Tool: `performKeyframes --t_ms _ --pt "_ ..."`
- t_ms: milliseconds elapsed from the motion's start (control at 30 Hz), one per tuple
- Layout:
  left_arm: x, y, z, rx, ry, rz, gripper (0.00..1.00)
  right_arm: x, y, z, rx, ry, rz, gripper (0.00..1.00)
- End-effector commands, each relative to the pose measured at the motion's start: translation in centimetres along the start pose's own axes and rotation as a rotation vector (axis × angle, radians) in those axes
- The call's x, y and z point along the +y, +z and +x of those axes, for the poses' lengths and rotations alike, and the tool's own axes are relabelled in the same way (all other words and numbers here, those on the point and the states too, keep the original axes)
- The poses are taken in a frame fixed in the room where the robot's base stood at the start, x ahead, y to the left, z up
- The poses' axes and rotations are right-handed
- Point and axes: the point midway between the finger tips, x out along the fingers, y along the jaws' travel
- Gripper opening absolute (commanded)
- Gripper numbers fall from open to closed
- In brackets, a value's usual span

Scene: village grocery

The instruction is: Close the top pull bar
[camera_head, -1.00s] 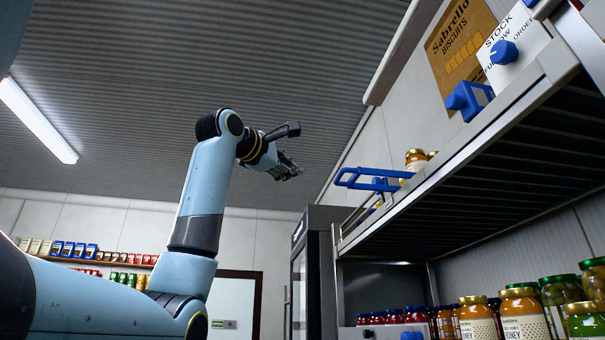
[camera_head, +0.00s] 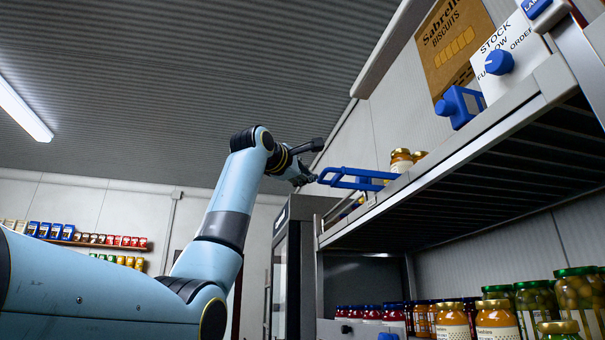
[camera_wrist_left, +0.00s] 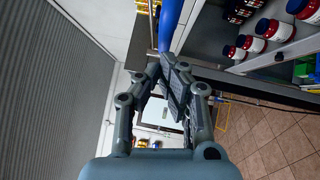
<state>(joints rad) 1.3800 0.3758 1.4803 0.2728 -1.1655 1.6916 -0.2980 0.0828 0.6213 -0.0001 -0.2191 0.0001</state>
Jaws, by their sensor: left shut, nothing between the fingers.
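The blue pull bar (camera_head: 360,173) sticks out to the left from the front edge of the top shelf, a long looped handle. Its blue end also shows at the top middle of the left wrist view (camera_wrist_left: 171,24). My left gripper (camera_head: 310,178) is shut and empty, just left of the bar's outer end. In the left wrist view its fingers (camera_wrist_left: 170,82) are together, just below the bar in the picture. I cannot tell whether they touch it. My right gripper is not in view.
The top shelf (camera_head: 455,152) carries jars (camera_head: 401,161), a blue block (camera_head: 460,106) and a white stock card with a blue knob (camera_head: 499,62). More jars (camera_head: 497,320) stand on the shelf below. A dark glass-door cabinet (camera_head: 290,265) stands behind the arm.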

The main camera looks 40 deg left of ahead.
Motion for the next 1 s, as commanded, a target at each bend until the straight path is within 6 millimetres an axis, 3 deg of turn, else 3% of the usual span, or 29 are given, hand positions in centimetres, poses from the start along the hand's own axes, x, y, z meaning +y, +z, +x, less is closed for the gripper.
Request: performKeyframes --t_ms 233,500,700,1000 --pt "0.0 1.0 0.9 -0.002 -0.001 -0.002 0.00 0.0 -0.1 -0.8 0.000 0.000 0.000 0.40" --pt "-0.9 6.4 6.0 -0.004 -0.004 -0.004 0.00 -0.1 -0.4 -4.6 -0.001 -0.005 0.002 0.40" --pt "-1.8 8.9 8.4 -0.001 -0.001 -0.002 0.00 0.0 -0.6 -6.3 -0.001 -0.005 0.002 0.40" --pt "-2.2 9.3 8.8 -0.001 0.001 -0.001 0.00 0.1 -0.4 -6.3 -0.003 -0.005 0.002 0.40"
